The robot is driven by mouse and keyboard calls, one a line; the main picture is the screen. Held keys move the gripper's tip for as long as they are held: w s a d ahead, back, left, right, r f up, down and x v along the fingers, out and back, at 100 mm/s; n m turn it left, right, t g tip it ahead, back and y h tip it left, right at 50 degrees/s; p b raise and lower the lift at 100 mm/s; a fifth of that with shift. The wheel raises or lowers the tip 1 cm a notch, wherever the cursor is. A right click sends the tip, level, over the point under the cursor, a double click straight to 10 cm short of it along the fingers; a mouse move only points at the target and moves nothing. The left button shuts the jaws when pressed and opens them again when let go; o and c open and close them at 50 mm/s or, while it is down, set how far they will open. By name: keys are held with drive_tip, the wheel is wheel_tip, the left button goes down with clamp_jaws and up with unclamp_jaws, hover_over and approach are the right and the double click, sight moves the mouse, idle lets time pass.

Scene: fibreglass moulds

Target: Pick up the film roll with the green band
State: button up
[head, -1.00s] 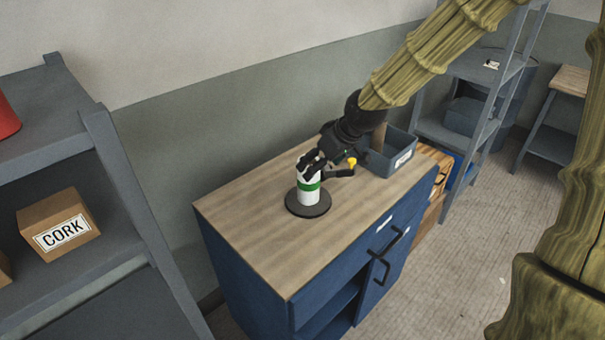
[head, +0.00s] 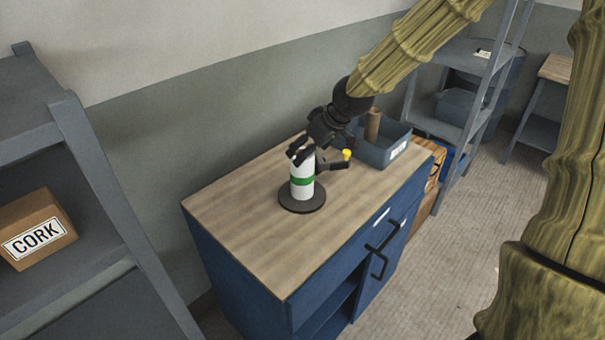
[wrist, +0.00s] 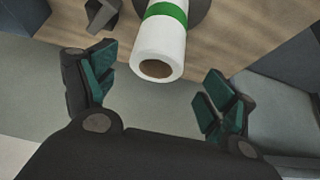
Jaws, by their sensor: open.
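The film roll with the green band (head: 302,188) is a white upright cylinder standing on a round dark base (head: 314,203) on the cabinet top. In the wrist view the roll (wrist: 160,48) shows its hollow brown core end, with the green band farther along. My gripper (head: 318,160) is open at the roll's upper end, behind and to the right of it in the head view. In the wrist view my fingers (wrist: 158,93) are spread wide, one on each side of the roll's end, with visible gaps and no contact.
The roll stands on a wood-topped blue cabinet (head: 240,229). A grey bin (head: 384,150) with a brown tube (head: 373,126) is at the cabinet's right end. A small yellow-topped item (head: 347,155) shows beside my gripper. A shelf with a CORK box (head: 36,229) is at left.

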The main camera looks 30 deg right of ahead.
sight(302, 174)
drive_tip(key=shift+x, duration=1.25)
drive_tip(key=shift+w+d+f+p, duration=0.1)
drive_tip(key=shift+f+p, duration=0.35)
drive_tip(key=shift+f, duration=0.35)
drive_tip(key=shift+w+d+f+p, duration=0.1)
drive_tip(key=shift+f+p, duration=0.3)
drive_tip(key=shift+f, duration=0.35)
drive_tip(key=shift+x, duration=1.15)
drive_tip(key=c, duration=1.4)
